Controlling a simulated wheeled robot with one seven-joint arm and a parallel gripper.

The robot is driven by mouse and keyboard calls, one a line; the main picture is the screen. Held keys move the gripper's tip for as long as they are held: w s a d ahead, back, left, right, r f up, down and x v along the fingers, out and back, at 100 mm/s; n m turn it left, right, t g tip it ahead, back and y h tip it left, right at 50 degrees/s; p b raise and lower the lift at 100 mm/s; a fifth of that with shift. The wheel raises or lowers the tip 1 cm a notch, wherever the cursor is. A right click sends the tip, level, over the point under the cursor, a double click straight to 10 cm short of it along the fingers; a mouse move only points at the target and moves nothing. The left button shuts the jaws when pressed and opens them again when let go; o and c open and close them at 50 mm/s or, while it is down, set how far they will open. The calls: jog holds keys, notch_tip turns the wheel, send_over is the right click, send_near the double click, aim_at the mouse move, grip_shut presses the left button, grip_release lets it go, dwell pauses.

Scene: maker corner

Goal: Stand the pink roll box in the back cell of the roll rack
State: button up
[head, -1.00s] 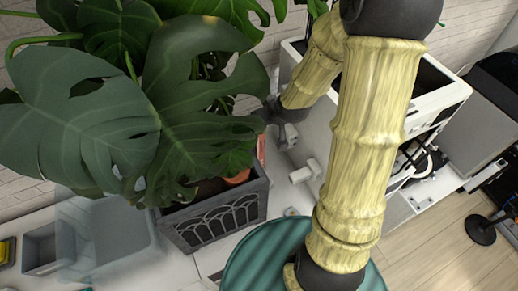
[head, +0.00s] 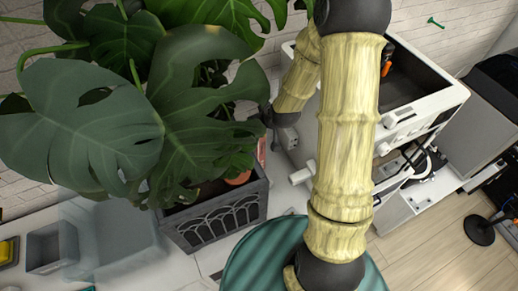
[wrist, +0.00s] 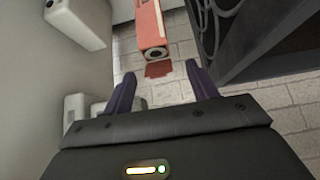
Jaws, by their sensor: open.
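The pink roll box (wrist: 150,22) shows at the top of the wrist view, with a round dark roll end facing my gripper (wrist: 162,85). A small dark red patch lies just below that end. My gripper is open and empty, its two dark fingers apart and short of the box. In the head view only a thin strip of the box (head: 261,152) shows behind the planter; leaves and my arm hide most of that spot. I cannot pick out the roll rack for sure; a grey open-topped bin (head: 43,250) stands at the lower left.
A dark planter (head: 215,222) with a large leafy plant (head: 120,110) stands close beside the box; its wall (wrist: 250,45) flanks my right finger. A white machine (head: 425,110) stands on the other side. A green round surface (head: 245,265) is in front.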

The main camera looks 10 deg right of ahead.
jog(key=shift+p+x, duration=0.8)
jog(key=shift+x, duration=0.2)
jog(key=shift+p+x, duration=0.3)
jog(key=shift+x, duration=0.9)
jog(key=shift+d, duration=0.1)
jog(key=shift+c, duration=0.2)
grip_shut()
